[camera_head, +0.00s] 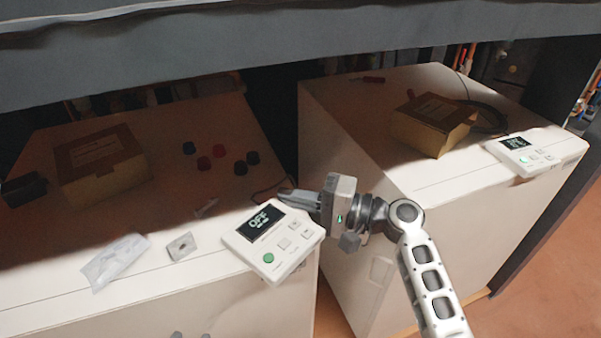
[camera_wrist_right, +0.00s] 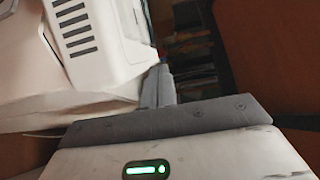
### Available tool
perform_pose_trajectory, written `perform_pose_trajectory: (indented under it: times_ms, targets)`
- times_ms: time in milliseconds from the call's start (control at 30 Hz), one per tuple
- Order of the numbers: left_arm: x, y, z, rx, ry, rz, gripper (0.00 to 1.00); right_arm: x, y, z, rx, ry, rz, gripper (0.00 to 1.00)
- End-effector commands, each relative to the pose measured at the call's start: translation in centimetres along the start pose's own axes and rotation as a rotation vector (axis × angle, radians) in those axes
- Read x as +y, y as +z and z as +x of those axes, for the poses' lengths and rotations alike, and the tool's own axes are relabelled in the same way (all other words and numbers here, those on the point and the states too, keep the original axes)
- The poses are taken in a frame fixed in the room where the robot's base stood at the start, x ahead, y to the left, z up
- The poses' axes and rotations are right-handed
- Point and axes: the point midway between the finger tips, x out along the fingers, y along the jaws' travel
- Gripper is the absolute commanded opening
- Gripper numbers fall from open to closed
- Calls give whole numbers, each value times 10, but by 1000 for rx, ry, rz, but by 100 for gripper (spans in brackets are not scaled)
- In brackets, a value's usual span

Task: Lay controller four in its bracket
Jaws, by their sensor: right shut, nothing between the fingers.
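A white controller (camera_head: 275,245) with a dark screen reading OFF and a green button lies tilted at the front right corner of the left cabinet. A second white controller (camera_head: 535,152) with a lit screen is on the front edge of the right cabinet. I cannot tell which one is number four, and no bracket shows clearly. My right gripper (camera_head: 284,195) is shut and empty at the far edge of the OFF controller; I cannot tell whether it touches. In the right wrist view its closed fingers (camera_wrist_right: 158,86) are beside a white vented casing (camera_wrist_right: 95,35). My left gripper is out of view.
The left cabinet top (camera_head: 110,255) holds a cardboard box (camera_head: 100,160), several red and dark caps, a clear bag (camera_head: 115,260) and a small grey plate (camera_head: 181,246). An open box (camera_head: 433,125) sits on the right cabinet. A dark gap separates the cabinets.

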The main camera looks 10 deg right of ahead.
Motion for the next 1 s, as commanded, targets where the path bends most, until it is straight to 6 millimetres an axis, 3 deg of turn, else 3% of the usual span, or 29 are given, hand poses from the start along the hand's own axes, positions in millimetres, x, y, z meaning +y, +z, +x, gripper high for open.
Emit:
perform_pose_trajectory:
  times_ms: [267,700,1000]
  targets:
    - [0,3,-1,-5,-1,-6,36,2,-1,-21,7,4,-1,0]
    - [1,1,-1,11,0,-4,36,2,0,-122,2,4,0,0]
    - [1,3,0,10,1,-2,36,0,0,-157,0,0,0,0]
